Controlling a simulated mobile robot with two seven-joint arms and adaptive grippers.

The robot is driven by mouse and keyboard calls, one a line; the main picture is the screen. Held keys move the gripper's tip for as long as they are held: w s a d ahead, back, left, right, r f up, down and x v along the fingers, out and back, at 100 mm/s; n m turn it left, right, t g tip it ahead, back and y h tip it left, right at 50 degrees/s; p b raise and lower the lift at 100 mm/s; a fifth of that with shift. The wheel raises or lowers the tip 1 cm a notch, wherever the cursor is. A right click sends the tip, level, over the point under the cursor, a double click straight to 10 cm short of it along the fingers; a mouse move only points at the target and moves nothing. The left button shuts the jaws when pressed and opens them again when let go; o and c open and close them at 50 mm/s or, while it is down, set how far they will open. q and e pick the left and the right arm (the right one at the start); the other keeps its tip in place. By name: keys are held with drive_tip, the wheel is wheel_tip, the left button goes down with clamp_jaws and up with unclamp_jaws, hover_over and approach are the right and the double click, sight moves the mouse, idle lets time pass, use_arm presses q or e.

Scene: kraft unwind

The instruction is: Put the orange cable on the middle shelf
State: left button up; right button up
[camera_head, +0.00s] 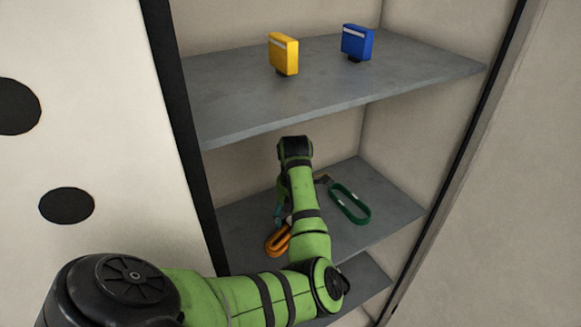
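The orange cable (277,241) is a small coiled loop near the front left of the middle shelf (385,212). My green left arm covers part of it, and I cannot tell whether it rests fully on the shelf. My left arm comes in from the lower left, bends, and reaches up over the middle shelf to a black wrist joint. My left gripper is hidden behind the forearm, so its hold on the orange cable cannot be seen. My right gripper is not in view.
A green cable (349,204) lies right of my forearm on the middle shelf. A teal piece (278,212) shows left of it. The top shelf (235,105) holds a yellow box (284,54) and a blue box (357,42). A lower shelf (362,278) is partly visible.

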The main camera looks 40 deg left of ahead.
use_arm(q)
drive_tip(key=shift+w+a, duration=0.1)
drive_tip(key=o, duration=1)
drive_tip(key=shift+w+d, duration=0.1)
drive_tip(key=shift+d, duration=0.15)
drive_tip(key=shift+o, duration=1.2)
drive_tip(key=shift+d, duration=0.25)
drive_tip(key=shift+a, duration=0.3)
drive_tip(key=shift+r, duration=0.25)
wheel_tip(320, 180, up, 12)
drive_tip(key=b, duration=0.1)
drive_tip(key=shift+f, duration=0.15)
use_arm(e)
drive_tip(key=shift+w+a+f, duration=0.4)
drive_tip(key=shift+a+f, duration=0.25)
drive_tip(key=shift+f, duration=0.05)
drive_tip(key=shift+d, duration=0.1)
